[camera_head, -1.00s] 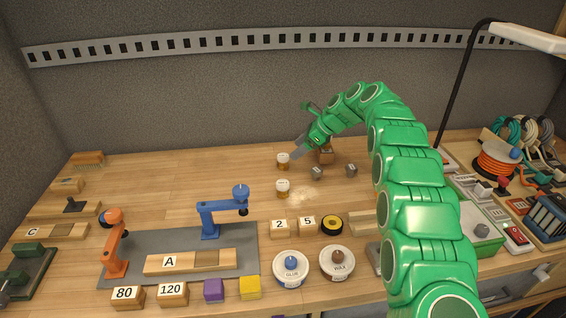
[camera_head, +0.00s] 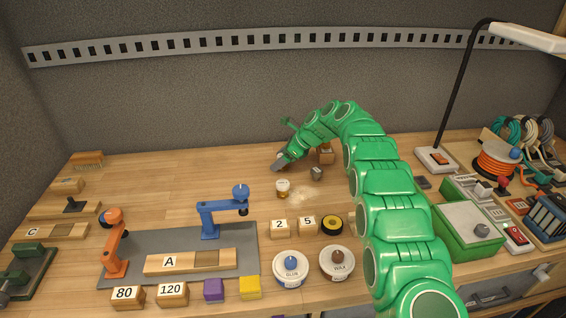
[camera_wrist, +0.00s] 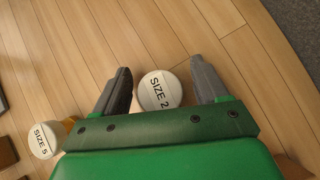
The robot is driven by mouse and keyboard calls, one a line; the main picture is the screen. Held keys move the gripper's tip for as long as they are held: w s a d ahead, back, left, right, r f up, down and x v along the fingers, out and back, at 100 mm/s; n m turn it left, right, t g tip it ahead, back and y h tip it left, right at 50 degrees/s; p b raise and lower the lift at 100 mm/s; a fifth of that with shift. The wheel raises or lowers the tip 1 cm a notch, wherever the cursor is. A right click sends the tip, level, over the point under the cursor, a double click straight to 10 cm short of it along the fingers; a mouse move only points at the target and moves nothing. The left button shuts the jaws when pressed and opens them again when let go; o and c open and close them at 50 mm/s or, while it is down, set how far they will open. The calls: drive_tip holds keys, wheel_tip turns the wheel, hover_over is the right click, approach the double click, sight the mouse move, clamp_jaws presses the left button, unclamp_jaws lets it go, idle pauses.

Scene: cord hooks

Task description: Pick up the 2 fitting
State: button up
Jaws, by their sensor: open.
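The 2 fitting (camera_wrist: 158,90) has a round white top marked "SIZE 2". In the wrist view it lies between the two grey fingers of my gripper (camera_wrist: 161,67), with a visible gap to the right finger and a smaller one to the left. My gripper is open and also shows in the head view (camera_head: 279,164), low over the far part of the bench, where it mostly hides the fitting. A second fitting (camera_head: 283,188), amber with a white top, stands nearer the front; in the wrist view it reads "SIZE 5" (camera_wrist: 43,140), outside the left finger.
A grey nut-like piece (camera_head: 316,173) and a wooden block (camera_head: 326,155) are close right of my gripper. Wooden tiles "2" (camera_head: 280,228) and "5" (camera_head: 307,224) lie nearer the front.

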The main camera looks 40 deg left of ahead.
sight(280, 156)
drive_tip(key=shift+a+f, duration=0.15)
drive_tip(key=shift+f, duration=0.05)
drive_tip(key=c, duration=1.1)
drive_tip(key=shift+r, duration=0.1)
drive_tip(key=shift+r, duration=1.4)
drive_tip(key=shift+s+d+r, duration=0.2)
drive_tip(key=shift+r, duration=0.25)
drive_tip(key=shift+s+d+r, duration=0.45)
drive_tip(key=shift+r, duration=0.25)
drive_tip(key=shift+s+d+r, duration=1.95)
drive_tip(key=shift+s+d, duration=0.15)
drive_tip(key=shift+d, duration=0.15)
drive_tip(key=shift+s+d+r, duration=1.95)
drive_tip(key=shift+s+d, duration=0.1)
drive_tip(key=shift+d, duration=0.2)
